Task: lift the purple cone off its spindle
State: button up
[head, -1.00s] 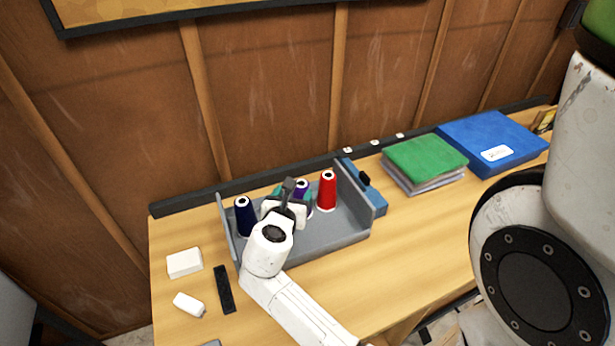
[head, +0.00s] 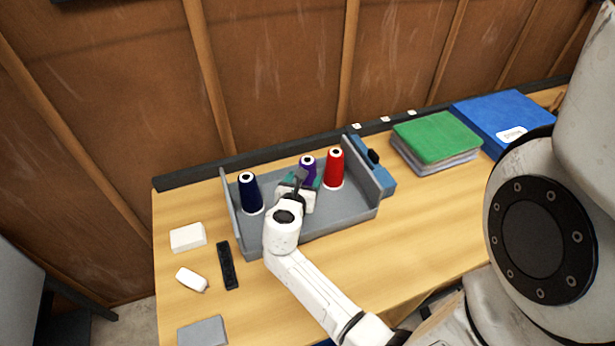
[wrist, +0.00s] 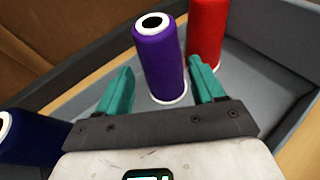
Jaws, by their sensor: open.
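The purple cone (head: 308,165) stands upright in the grey tray (head: 345,214), between the navy cone and the red cone. In the wrist view the purple cone (wrist: 161,62) shows its white top ring and dark centre hole, and its pale base rim. My gripper (wrist: 160,85) is open, with one teal finger on each side of the purple cone's lower part and visible gaps to both. In the head view my gripper (head: 299,180) partly covers the cone's lower part. The spindle is hidden inside the cone.
The red cone (head: 334,169) stands close on the right, near my right finger. The navy cone (head: 250,193) is on the left. Tray walls rise at both ends. A blue object (head: 374,171) sits outside the right wall. White blocks (head: 188,237) lie left of the tray.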

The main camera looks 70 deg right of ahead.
jog(key=x, duration=0.5)
jog(key=shift+d+f, duration=0.1)
jog(key=shift+d, duration=0.15)
jog(key=c, duration=0.8)
jog(key=shift+c, duration=0.2)
notch_tip(320, 180, up, 10)
jog(key=p, duration=0.1)
